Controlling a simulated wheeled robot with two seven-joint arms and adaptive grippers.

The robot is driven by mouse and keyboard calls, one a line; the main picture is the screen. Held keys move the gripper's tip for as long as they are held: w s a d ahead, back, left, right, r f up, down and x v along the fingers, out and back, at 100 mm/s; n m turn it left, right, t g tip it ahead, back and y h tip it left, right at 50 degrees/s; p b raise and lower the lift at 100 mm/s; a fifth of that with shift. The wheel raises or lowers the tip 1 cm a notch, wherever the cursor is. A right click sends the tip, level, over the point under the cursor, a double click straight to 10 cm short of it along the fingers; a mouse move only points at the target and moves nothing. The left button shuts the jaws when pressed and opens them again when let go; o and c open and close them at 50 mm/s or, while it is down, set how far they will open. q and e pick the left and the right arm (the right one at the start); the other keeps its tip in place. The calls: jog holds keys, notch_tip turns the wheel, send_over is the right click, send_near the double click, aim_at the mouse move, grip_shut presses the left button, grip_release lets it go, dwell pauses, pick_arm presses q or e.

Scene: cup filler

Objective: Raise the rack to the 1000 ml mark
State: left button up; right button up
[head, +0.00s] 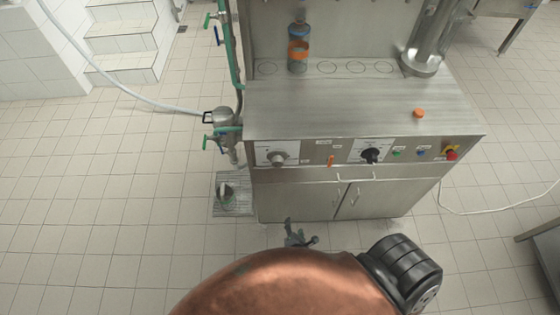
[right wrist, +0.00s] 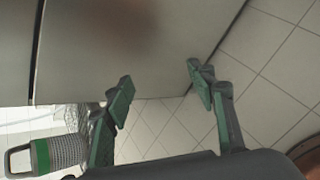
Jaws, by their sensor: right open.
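The steel filler machine (head: 340,105) stands ahead in the head view. Its front panel carries a silver knob (head: 278,158) and a black knob (head: 371,156), each on a white label whose marks are too small to read. I cannot pick out the rack or the 1000 ml mark with certainty. A bottle-like container with an orange band (head: 298,50) stands at the back left of the machine. My right gripper (head: 298,235) is low in front of the cabinet doors. In the right wrist view its green-padded fingers (right wrist: 160,94) are apart and empty, near a plain metal panel. My left gripper is not in view.
Several rings mark the back ledge (head: 325,68). An orange cap (head: 419,113) lies on the worktop. A red button (head: 451,155) is at the panel's right end. Green-handled pipework (head: 225,130) runs down the left side. Tiled floor (head: 110,200) is clear at left.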

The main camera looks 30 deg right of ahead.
jog(key=w+a+r+n+t+h+p, duration=0.1)
jog(key=w+r+n+t, duration=0.15)
jog(key=r, duration=0.65)
jog(key=w+r+n+t+h+p, duration=0.15)
jog(key=w+r, duration=0.25)
jog(key=r, duration=0.5)
jog(key=n+t+h, duration=0.2)
jog(key=n+t, duration=0.1)
send_near(278, 165)
jog(key=x, duration=0.3)
jog(key=p+x, duration=0.1)
jog(key=x, duration=0.6)
jog(key=shift+w, duration=0.2)
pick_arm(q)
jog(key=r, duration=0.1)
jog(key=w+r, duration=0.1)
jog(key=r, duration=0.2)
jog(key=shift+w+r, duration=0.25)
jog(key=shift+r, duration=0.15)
pick_arm(e)
jog(key=shift+f, duration=0.1)
jog(key=c, duration=1.2)
